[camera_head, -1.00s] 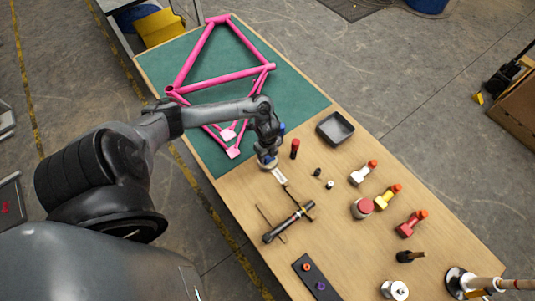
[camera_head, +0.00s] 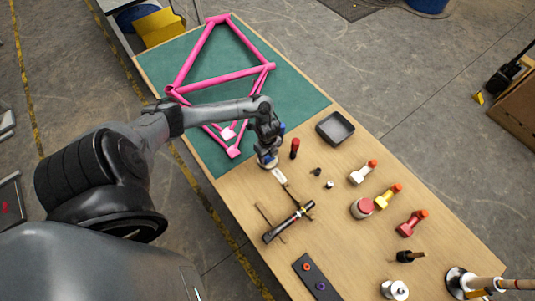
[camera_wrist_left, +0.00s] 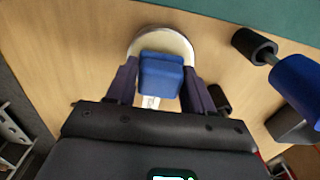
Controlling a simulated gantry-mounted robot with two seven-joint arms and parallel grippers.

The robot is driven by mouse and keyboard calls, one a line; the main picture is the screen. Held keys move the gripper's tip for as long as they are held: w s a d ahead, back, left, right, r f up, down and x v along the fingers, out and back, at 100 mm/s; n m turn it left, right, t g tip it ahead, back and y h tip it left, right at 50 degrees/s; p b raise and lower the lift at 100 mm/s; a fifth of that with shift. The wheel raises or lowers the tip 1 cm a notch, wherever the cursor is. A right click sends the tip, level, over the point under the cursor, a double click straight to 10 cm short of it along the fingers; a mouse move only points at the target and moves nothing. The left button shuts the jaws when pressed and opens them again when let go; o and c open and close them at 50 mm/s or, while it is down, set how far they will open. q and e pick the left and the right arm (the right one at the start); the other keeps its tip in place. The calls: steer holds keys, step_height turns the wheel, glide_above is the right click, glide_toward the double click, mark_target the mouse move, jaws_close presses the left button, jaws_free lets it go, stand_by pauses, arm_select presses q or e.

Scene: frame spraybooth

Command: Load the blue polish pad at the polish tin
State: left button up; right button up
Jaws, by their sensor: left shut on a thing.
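My left gripper (camera_head: 267,160) is low over the wooden table, just off the near edge of the green mat. In the left wrist view its two dark fingers are shut on the blue polish pad (camera_wrist_left: 160,78), a small blue block. The pad is over the round, pale-rimmed polish tin (camera_wrist_left: 168,41). I cannot tell whether the pad touches what is in the tin. In the head view my gripper mostly hides the pad and tin. My right gripper is not in view.
A pink bike frame (camera_head: 208,54) lies on the green mat (camera_head: 297,98). A red-and-black bottle (camera_head: 295,148) and a dark tray (camera_head: 335,128) stand right of my gripper. A black tool (camera_head: 288,222) lies nearer. Several capped bottles stand further right.

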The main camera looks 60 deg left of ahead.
arm_select(q)
steer(key=shift+f, duration=0.3)
stand_by(1.0)
steer(key=shift+f, duration=0.15)
stand_by(0.5)
step_height(320, 180, up, 7)
steer(key=p, duration=0.7)
stand_by(0.4)
